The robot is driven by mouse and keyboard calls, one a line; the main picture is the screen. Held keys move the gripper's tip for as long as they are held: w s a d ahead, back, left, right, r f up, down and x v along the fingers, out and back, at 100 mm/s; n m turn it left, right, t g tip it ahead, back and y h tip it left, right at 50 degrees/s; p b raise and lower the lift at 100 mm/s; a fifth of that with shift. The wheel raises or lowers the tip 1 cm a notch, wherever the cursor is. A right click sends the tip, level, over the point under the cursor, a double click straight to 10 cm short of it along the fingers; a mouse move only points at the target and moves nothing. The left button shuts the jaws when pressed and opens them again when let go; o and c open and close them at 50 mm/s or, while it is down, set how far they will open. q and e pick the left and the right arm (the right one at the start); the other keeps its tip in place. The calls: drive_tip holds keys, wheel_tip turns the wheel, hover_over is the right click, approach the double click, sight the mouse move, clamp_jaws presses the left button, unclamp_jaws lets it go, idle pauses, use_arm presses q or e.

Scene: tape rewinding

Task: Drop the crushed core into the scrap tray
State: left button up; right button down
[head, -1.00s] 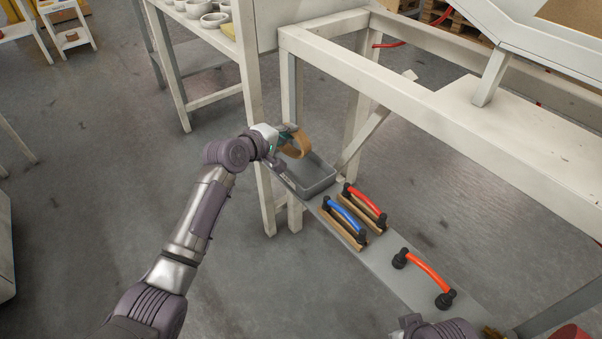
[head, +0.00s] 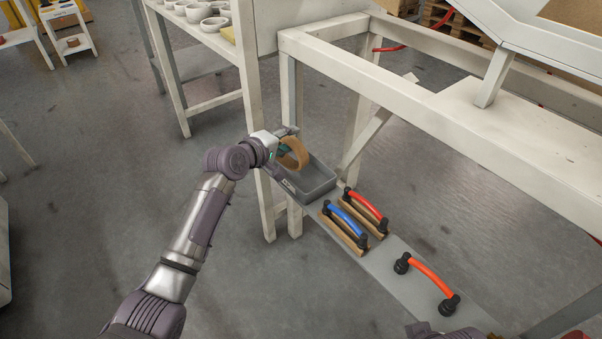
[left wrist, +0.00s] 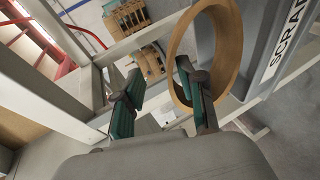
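The crushed core is a squashed brown cardboard ring (head: 300,150) at the scrap tray, standing on edge and tilted. The scrap tray (head: 318,186) is a grey open box at the far end of the grey shelf. My left gripper (head: 285,149) is over the tray's left side with its fingers spread. In the left wrist view the fingers (left wrist: 154,84) have a clear gap between them. The core (left wrist: 232,72) is beside the right-hand finger, which overlaps its rim. I cannot tell whether the core touches the tray floor.
Blue (head: 347,218) and red (head: 366,206) handled tools lie on the shelf close to the tray. An orange handle (head: 430,279) is nearer on the shelf. A white frame post (head: 292,125) rises behind the tray. Open floor is at the left.

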use_arm(q)
drive_tip(key=v, duration=1.2)
